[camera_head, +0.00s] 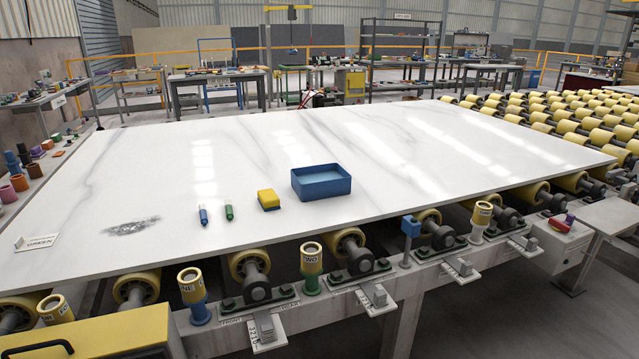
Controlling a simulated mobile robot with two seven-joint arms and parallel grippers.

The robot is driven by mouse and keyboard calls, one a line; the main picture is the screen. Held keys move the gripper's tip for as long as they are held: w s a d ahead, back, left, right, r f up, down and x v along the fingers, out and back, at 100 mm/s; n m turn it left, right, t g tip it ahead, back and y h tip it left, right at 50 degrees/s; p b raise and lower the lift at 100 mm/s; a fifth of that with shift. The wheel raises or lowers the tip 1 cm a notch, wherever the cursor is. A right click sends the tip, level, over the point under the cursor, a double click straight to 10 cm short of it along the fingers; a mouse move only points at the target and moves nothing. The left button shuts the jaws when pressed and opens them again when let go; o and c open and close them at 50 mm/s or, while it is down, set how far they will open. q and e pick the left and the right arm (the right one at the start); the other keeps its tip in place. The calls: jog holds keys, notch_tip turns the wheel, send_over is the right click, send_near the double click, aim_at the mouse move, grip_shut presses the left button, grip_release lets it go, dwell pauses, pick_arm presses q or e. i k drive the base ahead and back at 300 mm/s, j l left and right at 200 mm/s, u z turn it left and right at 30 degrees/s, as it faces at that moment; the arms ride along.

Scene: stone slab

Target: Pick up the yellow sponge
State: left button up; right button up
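A small yellow sponge (268,199) lies on the white marble slab (400,150), near its front edge and left of the middle. It is just left of a blue open box (321,183), with a small gap between them. Neither of my grippers shows in the head view, so their states are hidden.
Two small marker-like tubes, one blue (203,215) and one green (229,211), stand left of the sponge. A dark scratched patch (132,226) marks the slab at left. Yellow rollers (345,245) and labelled holders (311,260) line the front edge. The slab's middle is clear.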

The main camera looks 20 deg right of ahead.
aim_at(269, 201)
jog(key=u, duration=0.6)
jog(key=l+u, duration=0.3)
jog(key=u, duration=0.15)
jog(key=k+l+u, duration=0.1)
jog(key=l+u, duration=0.3)
jog(key=k+l+u, duration=0.25)
jog(key=l+u, duration=0.2)
jog(key=l, duration=0.15)
jog(key=k+l+u, duration=0.1)
jog(key=l, duration=0.25)
jog(key=k+l, duration=0.3)
jog(key=k+l+u, duration=0.05)
